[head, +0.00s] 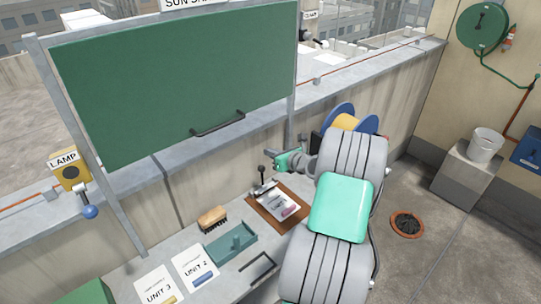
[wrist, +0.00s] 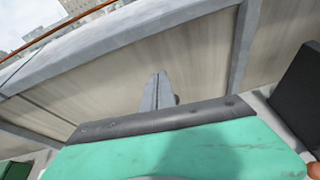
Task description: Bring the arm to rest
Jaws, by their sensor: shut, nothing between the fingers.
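My gripper (head: 271,154) is at the end of my arm in the head view, held above the bench close to the parapet wall. It points left, toward the wall and the lower right of the green board. In the wrist view its fingers (wrist: 157,92) are together with nothing between them. My arm hides part of the bench and whatever lies behind it.
A green board (head: 180,85) with a handle stands left of my gripper. On the bench are a clipboard (head: 262,208), a teal tray (head: 215,252), a brush (head: 212,218) and unit cards (head: 196,264). A blue-and-yellow reel (head: 345,121) is behind my arm.

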